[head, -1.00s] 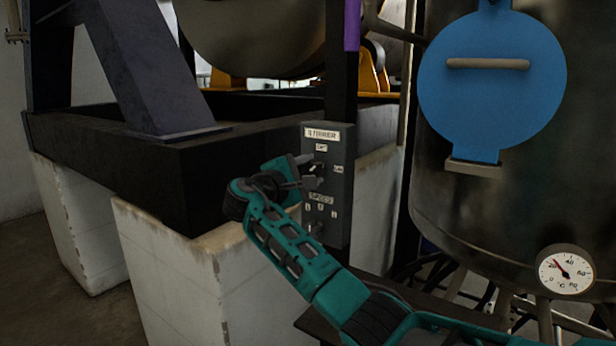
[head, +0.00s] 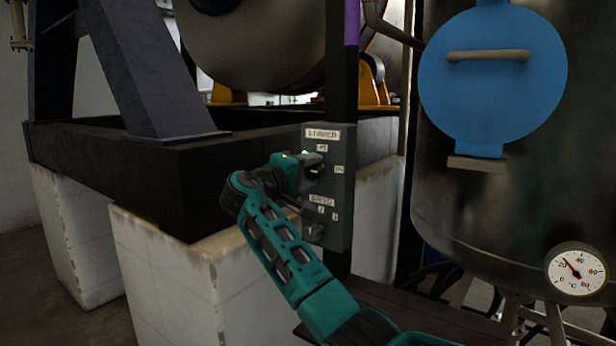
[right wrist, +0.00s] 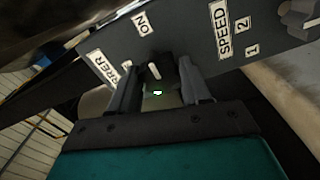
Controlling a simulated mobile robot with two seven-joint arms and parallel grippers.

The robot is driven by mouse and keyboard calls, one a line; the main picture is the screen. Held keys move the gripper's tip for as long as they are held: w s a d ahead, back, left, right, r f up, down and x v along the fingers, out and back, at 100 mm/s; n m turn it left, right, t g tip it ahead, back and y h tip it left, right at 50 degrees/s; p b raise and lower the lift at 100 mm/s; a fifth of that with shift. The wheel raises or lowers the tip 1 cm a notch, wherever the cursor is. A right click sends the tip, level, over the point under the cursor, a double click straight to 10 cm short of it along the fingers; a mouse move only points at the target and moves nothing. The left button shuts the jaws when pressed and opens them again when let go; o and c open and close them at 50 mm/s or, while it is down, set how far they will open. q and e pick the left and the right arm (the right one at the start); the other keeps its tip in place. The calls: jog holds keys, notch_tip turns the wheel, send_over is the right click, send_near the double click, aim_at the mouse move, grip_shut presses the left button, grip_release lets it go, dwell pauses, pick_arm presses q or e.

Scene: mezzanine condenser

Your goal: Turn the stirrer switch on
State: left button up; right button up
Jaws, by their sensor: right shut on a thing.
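The grey control box (head: 341,225) with the stirrer label (head: 322,134) stands on the dark post in the head view. My right gripper (head: 313,167) is at its upper part, shut on the stirrer switch. In the right wrist view the dark switch knob (right wrist: 154,72) sits between the two fingers of this gripper (right wrist: 160,88). A white mark on the knob points roughly toward the ON label (right wrist: 142,23). A small green light shows near the fingers; I cannot tell what it belongs to. My left gripper is not in view.
The speed label (right wrist: 222,27) and a lower knob (head: 313,232) are on the same box. A black frame (head: 120,170) on white blocks stands left. A steel tank (head: 450,210) with a blue round cover (head: 490,90) and a dial gauge (head: 576,272) stands right.

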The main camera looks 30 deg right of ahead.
jog(key=shift+f, duration=0.1)
dwell(0.5)
jog(key=o, duration=1.1)
jog(key=shift+c, duration=0.2)
jog(key=v, duration=1.3)
